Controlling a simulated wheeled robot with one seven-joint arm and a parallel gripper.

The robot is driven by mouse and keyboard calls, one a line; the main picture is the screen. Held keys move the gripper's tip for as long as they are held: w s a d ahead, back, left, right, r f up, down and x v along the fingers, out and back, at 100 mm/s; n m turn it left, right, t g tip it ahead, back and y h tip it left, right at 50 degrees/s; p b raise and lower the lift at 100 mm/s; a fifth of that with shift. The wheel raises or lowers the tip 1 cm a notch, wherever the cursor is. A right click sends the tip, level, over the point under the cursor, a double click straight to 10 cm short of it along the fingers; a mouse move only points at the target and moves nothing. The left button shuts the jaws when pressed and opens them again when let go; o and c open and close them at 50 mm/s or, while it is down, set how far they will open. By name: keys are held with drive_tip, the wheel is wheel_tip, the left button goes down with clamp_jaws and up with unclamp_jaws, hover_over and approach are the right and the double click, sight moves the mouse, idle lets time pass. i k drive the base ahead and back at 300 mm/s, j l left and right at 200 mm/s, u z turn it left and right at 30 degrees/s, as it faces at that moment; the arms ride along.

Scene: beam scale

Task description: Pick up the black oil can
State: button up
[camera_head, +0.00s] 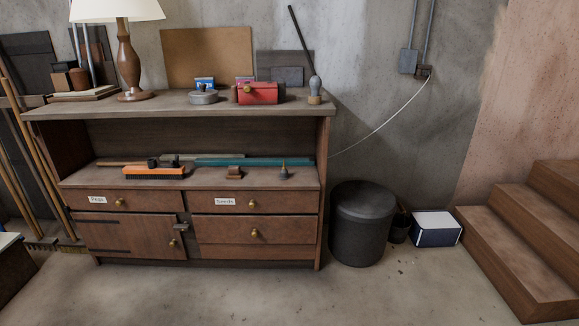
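A small dark cone-shaped thing with a thin upright spout (284,173) stands on the cabinet's open middle shelf (305,180), towards its right end. It looks like the black oil can, but it is too small to be sure. A small brown block-like thing (234,172) sits to its left, apart from it. A teal bar (260,162) lies behind it on the shelf. My gripper is not in view.
The wooden cabinet (255,222) has drawers below and a top board bearing a lamp (130,55), a red box (258,93) and a grey tin (203,96). An orange brush (153,173) lies on the shelf. A dark bin (362,222) stands right. Floor in front is clear.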

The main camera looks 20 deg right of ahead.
sight(284, 172)
drive_tip(key=i+l, duration=0.15)
drive_tip(key=i, duration=0.35)
drive_tip(key=i+l+z, duration=0.15)
drive_tip(key=i, duration=0.4)
drive_tip(key=u, duration=0.7)
drive_tip(key=i+j+u, duration=0.2)
drive_tip(key=i+u, duration=0.6)
drive_tip(key=i, duration=0.15)
drive_tip(key=i+j, duration=0.1)
drive_tip(key=i, duration=0.85)
drive_tip(key=i+z, duration=0.15)
drive_tip(key=i, duration=0.8)
drive_tip(key=i+j+z, duration=0.1)
drive_tip(key=i+z, duration=0.25)
drive_tip(key=k, duration=0.05)
